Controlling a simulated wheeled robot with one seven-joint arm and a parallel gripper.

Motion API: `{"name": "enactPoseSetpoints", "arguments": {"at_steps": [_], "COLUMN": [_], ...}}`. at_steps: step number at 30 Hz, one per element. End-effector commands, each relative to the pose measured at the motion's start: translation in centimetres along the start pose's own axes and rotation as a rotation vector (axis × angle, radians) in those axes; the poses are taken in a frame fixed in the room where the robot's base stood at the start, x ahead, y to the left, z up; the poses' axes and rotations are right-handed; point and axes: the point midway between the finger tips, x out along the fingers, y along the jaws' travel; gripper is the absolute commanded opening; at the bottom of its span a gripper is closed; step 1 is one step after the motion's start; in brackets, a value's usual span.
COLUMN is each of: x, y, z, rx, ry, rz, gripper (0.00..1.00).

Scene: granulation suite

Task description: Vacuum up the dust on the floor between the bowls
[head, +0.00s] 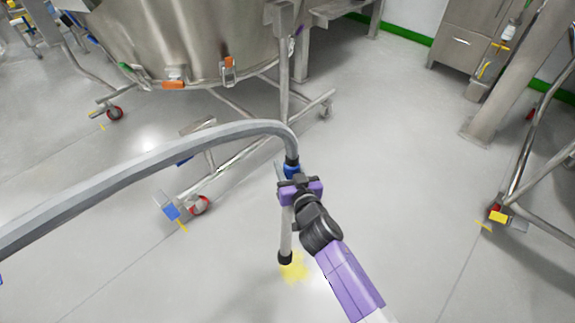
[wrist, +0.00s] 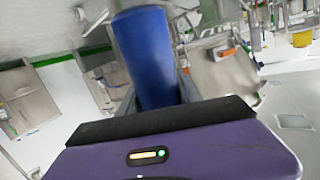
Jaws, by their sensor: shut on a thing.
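My gripper (head: 299,189) is shut on the vacuum wand (head: 286,228), a grey tube with a blue collar at its top. The blue collar (wrist: 146,58) also shows large in the wrist view, just beyond my gripper. A grey hose (head: 150,157) arcs from the wand's top to the left edge of the head view. The wand stands nearly upright, and its dark nozzle (head: 285,257) is at the yellow dust (head: 295,267) on the floor. The nozzle overlaps the dust's upper left part; I cannot tell whether it touches the floor.
A large steel bowl (head: 190,40) on a wheeled frame stands behind the hose. Its blue-pedalled caster (head: 172,207) is left of the wand. Another wheeled frame (head: 520,178) is at the right, beside a steel column (head: 510,75). The grey floor (head: 400,190) between them is clear.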

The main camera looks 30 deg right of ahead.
Motion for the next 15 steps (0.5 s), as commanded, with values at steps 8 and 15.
{"name": "enactPoseSetpoints", "arguments": {"at_steps": [8,15], "x": [0.6,1.1], "y": [0.3,0.6], "z": [3.2,6.2], "rx": [0.0,0.0], "ry": [0.003,0.003], "rz": [-0.001,-0.002], "gripper": [0.01,0.01]}}
